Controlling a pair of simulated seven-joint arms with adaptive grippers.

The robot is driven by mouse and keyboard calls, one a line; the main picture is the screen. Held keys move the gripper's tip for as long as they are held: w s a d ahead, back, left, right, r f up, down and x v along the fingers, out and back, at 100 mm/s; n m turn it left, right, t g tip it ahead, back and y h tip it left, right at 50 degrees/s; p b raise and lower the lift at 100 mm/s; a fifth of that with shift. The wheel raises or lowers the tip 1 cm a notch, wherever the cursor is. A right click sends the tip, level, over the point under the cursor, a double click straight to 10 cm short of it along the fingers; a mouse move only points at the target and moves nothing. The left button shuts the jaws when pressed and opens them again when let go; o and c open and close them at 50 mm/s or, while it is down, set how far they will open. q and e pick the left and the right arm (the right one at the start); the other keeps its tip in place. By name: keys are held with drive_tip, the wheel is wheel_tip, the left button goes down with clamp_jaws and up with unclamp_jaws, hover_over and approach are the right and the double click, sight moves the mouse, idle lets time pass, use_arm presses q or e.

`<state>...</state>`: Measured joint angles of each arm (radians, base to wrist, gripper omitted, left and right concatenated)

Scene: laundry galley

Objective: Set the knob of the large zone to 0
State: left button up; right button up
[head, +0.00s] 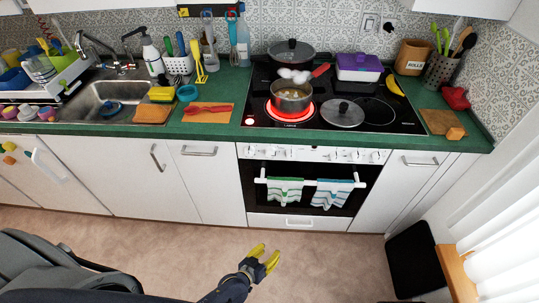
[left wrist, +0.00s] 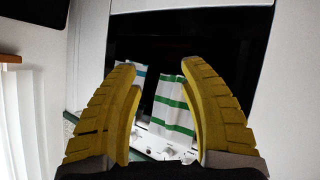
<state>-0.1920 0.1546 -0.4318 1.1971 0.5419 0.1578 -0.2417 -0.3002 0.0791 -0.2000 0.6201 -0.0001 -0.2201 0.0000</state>
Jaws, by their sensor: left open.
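The white control panel (head: 314,154) with its row of knobs runs along the front of the oven, below the hob. The knobs are small here, and I cannot read their settings. One hob zone (head: 271,112) glows red under a steaming pot (head: 292,97). My left gripper (head: 266,256) is open and empty, low over the floor in front of the oven, well apart from the panel. In the left wrist view its yellow fingers (left wrist: 160,110) are spread, with the oven front beyond them. My right gripper is not in view.
Two striped towels, a green one (head: 285,191) and a blue one (head: 332,193), hang on the oven handle below the knobs. A lidded pan (head: 291,50), a loose lid (head: 342,113) and a purple-lidded box (head: 358,67) stand on the hob. The floor (head: 190,238) ahead is clear.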

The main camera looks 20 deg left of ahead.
sight(270, 155)
use_arm(q)
drive_tip(key=w+r+n+t+y, duration=0.1)
drive_tip(key=w+r+n+t, duration=0.15)
drive_tip(key=r, duration=0.75)
drive_tip(key=w+r+n+t+y, duration=0.2)
drive_tip(key=w+r+n, duration=0.2)
drive_tip(key=r, duration=0.6)
drive_tip(key=w+r+n+t+y, duration=0.1)
drive_tip(key=w+r+n+t, duration=0.25)
drive_tip(key=r, duration=0.65)
drive_tip(key=w+a+n+y, duration=0.1)
drive_tip(key=w+a, duration=0.1)
drive_tip(key=w, duration=0.3)
drive_tip(key=w+a+g+y, duration=0.1)
drive_tip(key=w+a, duration=0.1)
drive_tip(key=w, duration=0.3)
drive_tip(key=w+a+n+g+y, duration=0.1)
drive_tip(key=w+a+y, duration=0.1)
drive_tip(key=w, duration=0.3)
drive_tip(key=shift+w+a+r+n, duration=0.2)
drive_tip(key=shift+a+r+n, duration=0.1)
drive_tip(key=shift+a, duration=0.3)
clamp_jaws()
